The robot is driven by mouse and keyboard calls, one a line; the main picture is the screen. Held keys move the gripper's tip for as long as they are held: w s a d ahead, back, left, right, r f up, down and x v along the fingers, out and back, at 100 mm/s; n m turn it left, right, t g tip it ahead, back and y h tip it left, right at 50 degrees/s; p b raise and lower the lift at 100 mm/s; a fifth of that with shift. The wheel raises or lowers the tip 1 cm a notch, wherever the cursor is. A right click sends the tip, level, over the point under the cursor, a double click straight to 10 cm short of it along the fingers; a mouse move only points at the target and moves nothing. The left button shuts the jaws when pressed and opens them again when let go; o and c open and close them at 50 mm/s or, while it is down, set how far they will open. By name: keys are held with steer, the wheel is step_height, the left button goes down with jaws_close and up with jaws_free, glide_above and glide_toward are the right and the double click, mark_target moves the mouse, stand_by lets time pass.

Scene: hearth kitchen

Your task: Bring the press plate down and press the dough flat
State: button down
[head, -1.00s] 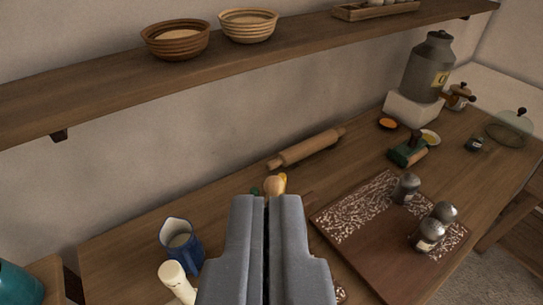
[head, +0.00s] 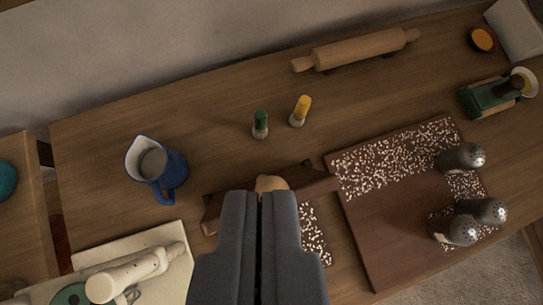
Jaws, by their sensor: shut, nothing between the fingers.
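My gripper (head: 259,197) is in the lower middle of the head view, shut and empty, with its fingers pointing away from me. Just beyond its fingertips is a rounded tan thing (head: 271,184); I cannot tell whether it is a wooden knob or the dough. It shows above a dark brown wooden piece (head: 314,181) that looks like part of the press. My fingers hide most of this piece, so I cannot make out the press plate. I cannot tell whether the fingertips touch the tan thing.
A speckled brown board (head: 385,225) with several metal shakers (head: 461,157) lies at right. A blue jug (head: 156,167) and cream board (head: 160,250) are at left. Small green (head: 260,124) and yellow-capped (head: 300,111) bottles and a rolling pin (head: 357,49) stand beyond.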

steer(key=shift+w+a+f+n+g+y+p, duration=0.15)
steer(key=shift+w+f+g+p, duration=0.3)
steer(key=shift+w+f+p, duration=1.4)
steer(key=shift+d+f+n+g+y+p, duration=0.1)
steer(key=shift+f+n+g+y+p, duration=0.25)
steer(key=shift+f+p, duration=1.7)
steer(key=shift+w+a+f+n+g+p, duration=0.1)
steer(key=shift+w+f+g+p, duration=0.6)
steer(key=shift+f, duration=2.7)
steer(key=shift+w, duration=0.15)
